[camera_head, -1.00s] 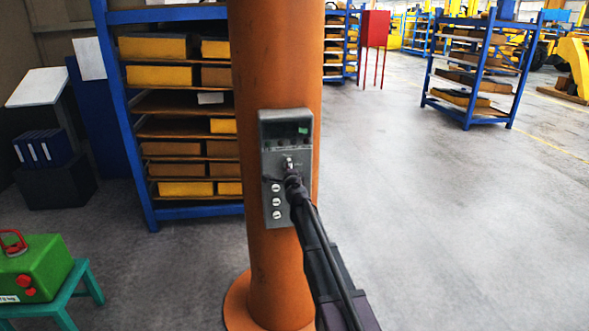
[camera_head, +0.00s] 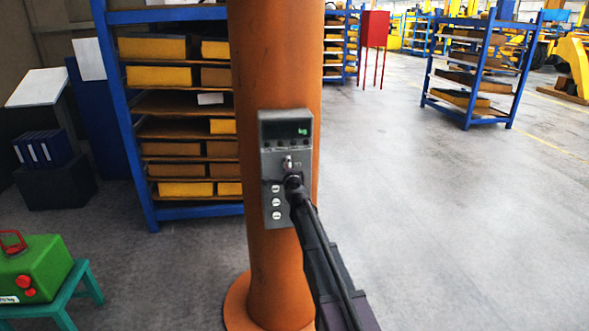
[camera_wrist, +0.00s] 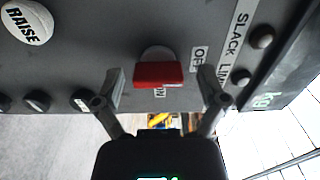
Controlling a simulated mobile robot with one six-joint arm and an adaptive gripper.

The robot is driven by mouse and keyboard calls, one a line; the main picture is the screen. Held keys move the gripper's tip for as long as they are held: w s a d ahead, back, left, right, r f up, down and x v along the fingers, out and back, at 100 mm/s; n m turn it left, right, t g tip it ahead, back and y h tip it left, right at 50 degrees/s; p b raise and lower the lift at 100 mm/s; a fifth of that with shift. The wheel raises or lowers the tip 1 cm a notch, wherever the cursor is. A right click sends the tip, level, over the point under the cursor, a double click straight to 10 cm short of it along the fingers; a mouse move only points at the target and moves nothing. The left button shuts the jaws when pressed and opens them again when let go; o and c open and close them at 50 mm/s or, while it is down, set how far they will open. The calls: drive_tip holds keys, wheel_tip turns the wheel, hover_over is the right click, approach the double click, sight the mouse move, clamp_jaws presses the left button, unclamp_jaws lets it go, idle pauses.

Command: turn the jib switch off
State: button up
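The jib switch is a red tab on a round grey base (camera_wrist: 157,73), set in the grey control box (camera_head: 270,212) on the orange column. In the wrist view the red tab points down over a partly covered ON label (camera_wrist: 160,91). The OFF label (camera_wrist: 198,59) is to its right. My gripper (camera_wrist: 160,77) is open, with one fingertip on each side of the switch and a visible gap to each. In the head view my gripper (camera_head: 293,182) is just below the switch, at the box front, and its fingertips are hard to make out.
The box carries white round buttons (camera_head: 276,203), including RAISE (camera_wrist: 27,20), small dark knobs (camera_wrist: 37,100) and a display with green "kg" (camera_head: 303,133). The orange column (camera_head: 275,60) stands before a blue shelf rack (camera_head: 118,110). Open floor (camera_head: 430,220) lies to the right.

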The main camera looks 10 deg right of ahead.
drive_tip(key=shift+s, duration=0.1)
drive_tip(key=s, duration=1.2)
drive_tip(key=shift+a, duration=0.15)
idle(0.5)
drive_tip(key=s+a+f+n+g+y, duration=0.65)
drive_tip(key=s+f+n+g, duration=0.35)
drive_tip(key=s+n, duration=0.4)
drive_tip(key=s+d+f+n+g+h, duration=0.2)
drive_tip(key=s+d+f+g+h, duration=0.1)
drive_tip(key=s, duration=0.6)
drive_tip(key=s+d+f+n+g+h, duration=0.1)
drive_tip(key=s+d+f+g+h, duration=0.2)
drive_tip(key=s, duration=0.7)
drive_tip(key=d+f+g, duration=0.2)
drive_tip(key=d, duration=0.1)
drive_tip(key=shift+s+f+n, duration=0.15)
drive_tip(key=shift+f+n, duration=0.2)
drive_tip(key=shift+n, duration=0.05)
